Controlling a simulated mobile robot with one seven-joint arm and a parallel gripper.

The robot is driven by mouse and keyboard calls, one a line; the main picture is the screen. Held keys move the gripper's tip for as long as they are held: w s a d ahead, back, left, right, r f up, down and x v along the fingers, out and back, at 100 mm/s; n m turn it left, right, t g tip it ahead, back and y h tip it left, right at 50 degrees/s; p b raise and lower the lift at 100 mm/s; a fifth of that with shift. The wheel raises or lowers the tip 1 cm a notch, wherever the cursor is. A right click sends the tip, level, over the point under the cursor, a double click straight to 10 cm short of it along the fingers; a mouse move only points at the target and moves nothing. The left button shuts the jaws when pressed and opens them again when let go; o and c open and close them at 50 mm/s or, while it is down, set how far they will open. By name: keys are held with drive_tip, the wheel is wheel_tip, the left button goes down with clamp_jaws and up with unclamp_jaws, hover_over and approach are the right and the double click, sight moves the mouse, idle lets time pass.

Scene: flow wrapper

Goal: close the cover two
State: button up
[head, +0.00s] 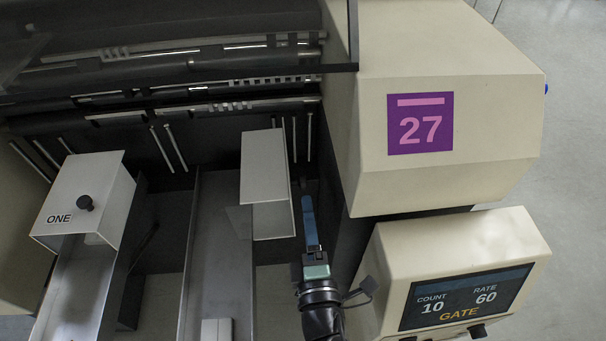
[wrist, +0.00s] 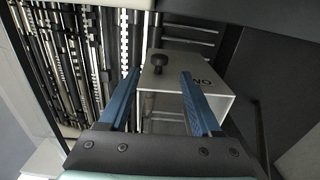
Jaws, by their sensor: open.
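Cover two is a pale grey box-like hood (head: 263,168). In the head view it stands raised and turned, with its knob and label out of sight. My gripper (head: 306,203) has blue fingers and is just right of the cover in the head view. In the wrist view the fingers (wrist: 160,76) are spread, with nothing held between them. I cannot tell whether a finger touches the cover.
Cover one (head: 95,190), with a black knob, sits over the left trough (head: 75,290). A middle trough (head: 215,260) runs beside it. The cream housing marked 27 (head: 480,140) and a display panel (head: 465,300) reading GATE bound the right side. Dark rollers and bars (head: 190,100) lie behind.

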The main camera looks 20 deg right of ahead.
sight(304, 188)
drive_tip(key=x, duration=0.8)
drive_tip(key=shift+w+d, duration=0.1)
drive_tip(key=shift+w, duration=0.2)
clamp_jaws()
idle(1.1)
